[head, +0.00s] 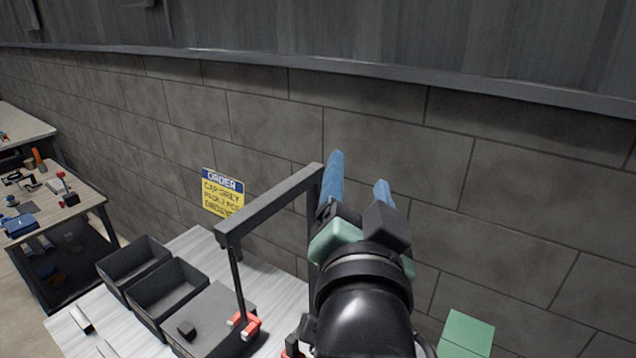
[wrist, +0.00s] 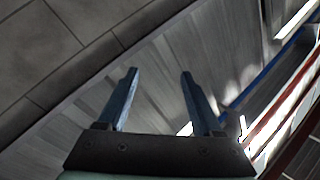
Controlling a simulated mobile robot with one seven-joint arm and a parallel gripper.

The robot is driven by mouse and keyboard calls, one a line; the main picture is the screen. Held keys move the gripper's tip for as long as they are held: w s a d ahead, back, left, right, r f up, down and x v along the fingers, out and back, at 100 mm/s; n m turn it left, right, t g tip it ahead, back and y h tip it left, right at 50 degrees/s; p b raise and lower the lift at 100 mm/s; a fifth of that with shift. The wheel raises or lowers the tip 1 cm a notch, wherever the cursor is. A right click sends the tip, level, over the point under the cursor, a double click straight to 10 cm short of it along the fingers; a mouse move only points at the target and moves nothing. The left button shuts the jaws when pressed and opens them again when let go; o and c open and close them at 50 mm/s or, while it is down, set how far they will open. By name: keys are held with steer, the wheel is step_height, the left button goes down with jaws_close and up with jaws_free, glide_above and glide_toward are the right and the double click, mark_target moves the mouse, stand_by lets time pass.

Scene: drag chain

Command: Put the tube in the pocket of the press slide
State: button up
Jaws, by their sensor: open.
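My gripper (head: 358,180) is raised in front of the block wall in the head view, with its two blue fingers apart and nothing between them. In the wrist view my gripper (wrist: 155,88) is also open and empty, pointing toward the wall and a corrugated grey surface. A dark grey frame (head: 268,203) stands on the table left of my gripper, with a thin rod and red parts (head: 245,325) below it. I cannot tell a tube or the pocket of the press slide in either view; my arm hides part of the table.
Two dark open bins (head: 135,262) (head: 167,290) stand on the light table (head: 75,318) at left. A dark box with a small black block (head: 187,329) is beside them. A green panel (head: 466,333) is at lower right. An order sign (head: 222,194) hangs on the wall. A cluttered workbench (head: 85,195) is far left.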

steer(key=s+a+r+n+t, duration=0.1)
steer(key=s+r+n+t, duration=0.1)
steer(key=r, duration=0.5)
steer(key=s+a+r+n+t+y, duration=0.1)
steer(key=s+a+r+n+t, duration=0.1)
steer(key=s+r, duration=0.3)
steer(key=s+a+r+n+t, duration=0.1)
steer(key=s+r+n+t, duration=0.3)
steer(key=r, duration=0.5)
steer(key=shift+s+a+r+t+y, duration=0.15)
steer(key=shift+s+a+t+y, duration=0.15)
steer(key=shift+s+a, duration=0.05)
